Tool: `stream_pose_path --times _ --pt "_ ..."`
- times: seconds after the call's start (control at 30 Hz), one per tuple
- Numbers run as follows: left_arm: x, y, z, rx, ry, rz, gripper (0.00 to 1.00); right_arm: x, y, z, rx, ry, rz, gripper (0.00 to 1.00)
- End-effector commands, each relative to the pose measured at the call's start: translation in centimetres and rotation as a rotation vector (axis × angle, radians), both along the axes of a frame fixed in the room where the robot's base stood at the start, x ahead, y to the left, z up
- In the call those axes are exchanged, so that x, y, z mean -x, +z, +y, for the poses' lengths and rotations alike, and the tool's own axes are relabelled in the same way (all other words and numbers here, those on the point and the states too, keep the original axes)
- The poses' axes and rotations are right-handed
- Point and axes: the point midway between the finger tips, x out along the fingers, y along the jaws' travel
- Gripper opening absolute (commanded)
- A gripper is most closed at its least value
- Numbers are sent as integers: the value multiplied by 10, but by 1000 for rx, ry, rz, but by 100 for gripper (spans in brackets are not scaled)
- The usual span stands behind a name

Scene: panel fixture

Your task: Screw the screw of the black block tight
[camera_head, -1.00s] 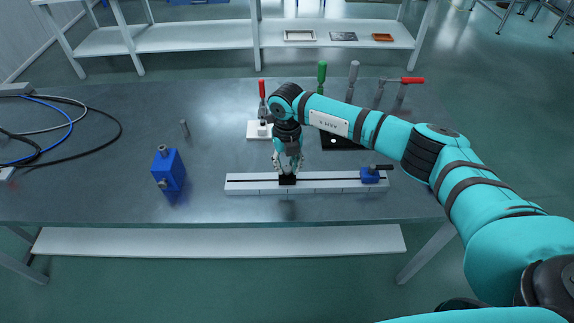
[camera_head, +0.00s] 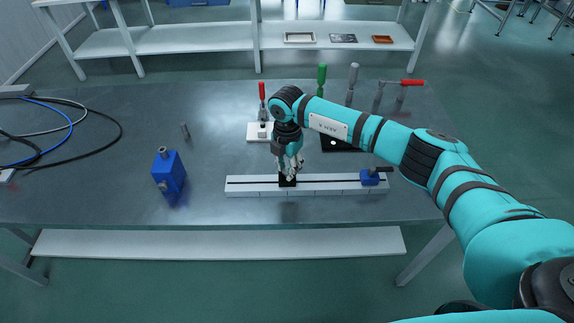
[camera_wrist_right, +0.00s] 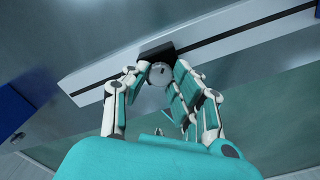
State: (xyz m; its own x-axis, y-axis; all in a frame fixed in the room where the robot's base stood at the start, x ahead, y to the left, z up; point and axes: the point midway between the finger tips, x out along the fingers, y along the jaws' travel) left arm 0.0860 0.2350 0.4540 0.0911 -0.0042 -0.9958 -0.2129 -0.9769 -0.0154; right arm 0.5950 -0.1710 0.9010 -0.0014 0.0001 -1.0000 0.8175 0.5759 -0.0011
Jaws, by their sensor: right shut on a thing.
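The black block (camera_head: 287,181) sits on the white slotted rail (camera_head: 250,184) near the rail's middle. It also shows in the right wrist view (camera_wrist_right: 156,50), with a round grey screw (camera_wrist_right: 160,73) in front of it. My right gripper (camera_head: 288,170) points down from above the block. In the right wrist view its fingers (camera_wrist_right: 157,72) close around the screw head from both sides. In the head view the fingers hide the screw. My left gripper is not in view.
A blue block with a dark handle (camera_head: 370,176) sits on the rail's right end. A larger blue block (camera_head: 169,170) stands left of the rail. Red-handled and green-handled clamps (camera_head: 262,105) (camera_head: 321,79) stand behind my arm. Cables (camera_head: 70,125) lie at the far left.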

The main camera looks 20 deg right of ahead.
Motion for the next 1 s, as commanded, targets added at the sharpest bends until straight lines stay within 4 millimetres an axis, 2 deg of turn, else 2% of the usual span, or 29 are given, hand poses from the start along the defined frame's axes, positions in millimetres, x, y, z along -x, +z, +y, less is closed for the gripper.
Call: stream_pose_path --times 0.6,1.0 --pt "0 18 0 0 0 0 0 -1 3 0 0 -571 -4 0" --pt "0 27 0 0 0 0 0 -2 3 0 -2 -804 -5 0"
